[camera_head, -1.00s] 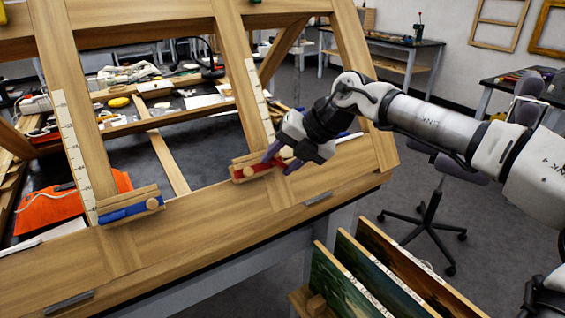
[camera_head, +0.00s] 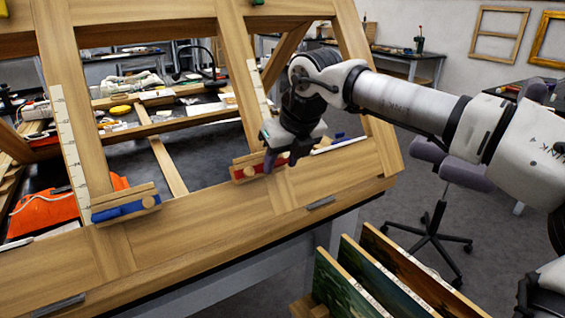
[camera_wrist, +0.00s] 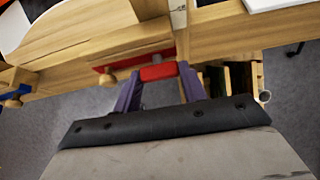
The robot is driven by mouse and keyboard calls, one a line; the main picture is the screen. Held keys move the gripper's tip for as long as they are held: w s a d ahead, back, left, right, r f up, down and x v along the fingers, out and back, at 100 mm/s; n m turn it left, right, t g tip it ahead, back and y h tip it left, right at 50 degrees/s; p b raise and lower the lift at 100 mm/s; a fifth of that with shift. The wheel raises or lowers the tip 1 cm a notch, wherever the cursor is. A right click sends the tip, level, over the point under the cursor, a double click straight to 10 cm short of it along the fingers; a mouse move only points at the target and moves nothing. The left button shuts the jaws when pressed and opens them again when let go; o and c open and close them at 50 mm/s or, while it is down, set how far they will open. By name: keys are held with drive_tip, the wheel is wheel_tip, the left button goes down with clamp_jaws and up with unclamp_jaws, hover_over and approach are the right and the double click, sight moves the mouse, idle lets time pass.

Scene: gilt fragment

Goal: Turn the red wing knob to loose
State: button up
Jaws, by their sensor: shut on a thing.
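The red wing knob (camera_wrist: 158,72) is between the two purple fingertips of my gripper (camera_wrist: 159,77) in the wrist view. My gripper is shut on it. The knob sits at the front of a red clamp bar (camera_wrist: 125,64) with a small round wooden peg beside it. In the head view the red clamp bar (camera_head: 243,174) lies on the lower rail of the wooden easel frame (camera_head: 180,228). My gripper (camera_head: 278,162) stands over its right end there, fingers pointing down, and hides the knob.
A blue clamp bar (camera_head: 124,210) with a wooden peg sits further left on the same rail. Framed paintings (camera_head: 375,275) stand in a rack below right. An office chair (camera_head: 437,215) is behind my arm. The floor between is clear.

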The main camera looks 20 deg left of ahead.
idle(0.4)
drive_tip(key=o, duration=1)
drive_tip(key=v, duration=1.3)
drive_tip(key=shift+s+r+b, duration=0.25)
drive_tip(key=shift+r+b, duration=0.1)
